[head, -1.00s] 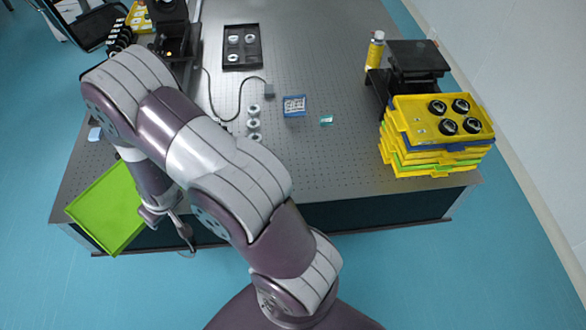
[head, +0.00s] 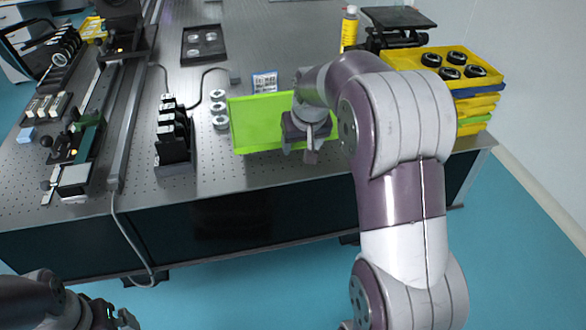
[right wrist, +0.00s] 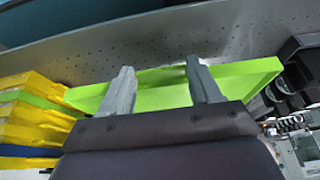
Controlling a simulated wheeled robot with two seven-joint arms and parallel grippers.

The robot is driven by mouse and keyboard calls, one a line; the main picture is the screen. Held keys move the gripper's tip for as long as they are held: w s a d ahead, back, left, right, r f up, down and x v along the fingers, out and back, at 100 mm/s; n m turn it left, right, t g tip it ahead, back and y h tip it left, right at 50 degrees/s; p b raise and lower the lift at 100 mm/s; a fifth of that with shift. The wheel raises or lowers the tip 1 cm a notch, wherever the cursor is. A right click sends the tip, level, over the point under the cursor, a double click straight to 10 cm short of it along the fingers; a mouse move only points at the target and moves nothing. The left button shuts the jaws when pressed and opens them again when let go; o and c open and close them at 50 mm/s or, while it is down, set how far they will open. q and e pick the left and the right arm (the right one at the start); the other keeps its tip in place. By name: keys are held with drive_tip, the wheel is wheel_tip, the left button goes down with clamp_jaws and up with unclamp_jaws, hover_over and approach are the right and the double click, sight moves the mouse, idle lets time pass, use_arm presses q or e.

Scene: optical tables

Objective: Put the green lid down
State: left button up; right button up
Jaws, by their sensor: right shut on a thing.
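The green lid (head: 262,122) is a flat, shallow, tray-like piece. It is tilted and faces my head camera over the table's front part, right of the black stepped holder. My right gripper (head: 308,140) is shut on the lid near its right part. In the right wrist view the two fingers (right wrist: 160,80) reach the lid (right wrist: 240,75), which spans behind them. I cannot tell how far the lid is above the table (head: 212,178). Part of my left arm shows at the bottom left, and its gripper (head: 118,318) is cut off and unclear.
A stack of yellow trays (head: 472,104) with black round parts in the top one stands at the right. Ring parts (head: 219,108), a blue-white box (head: 264,82) and a black tray (head: 204,45) lie near or behind the lid. A rail (head: 128,120) runs along the left.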

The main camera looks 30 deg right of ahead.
sight(299, 175)
wheel_tip(299, 175, down, 8)
drive_tip(key=shift+f+b, duration=0.15)
drive_tip(key=shift+b, duration=0.35)
drive_tip(key=o, duration=1.5)
drive_tip(key=shift+f, duration=0.1)
drive_tip(key=p+v, duration=0.2)
drive_tip(key=v, duration=1)
drive_tip(key=s+a+f+n+g, duration=0.1)
drive_tip(key=s+a+f, duration=0.2)
drive_tip(key=s, duration=0.2)
drive_tip(key=s+a+f+n+g, duration=0.1)
drive_tip(key=s+a+f, duration=0.3)
drive_tip(key=s, duration=0.1)
drive_tip(key=s+a+f+n+g+y, duration=0.1)
drive_tip(key=s+a+f, duration=0.3)
drive_tip(key=s, duration=0.1)
drive_tip(key=shift+s, duration=0.25)
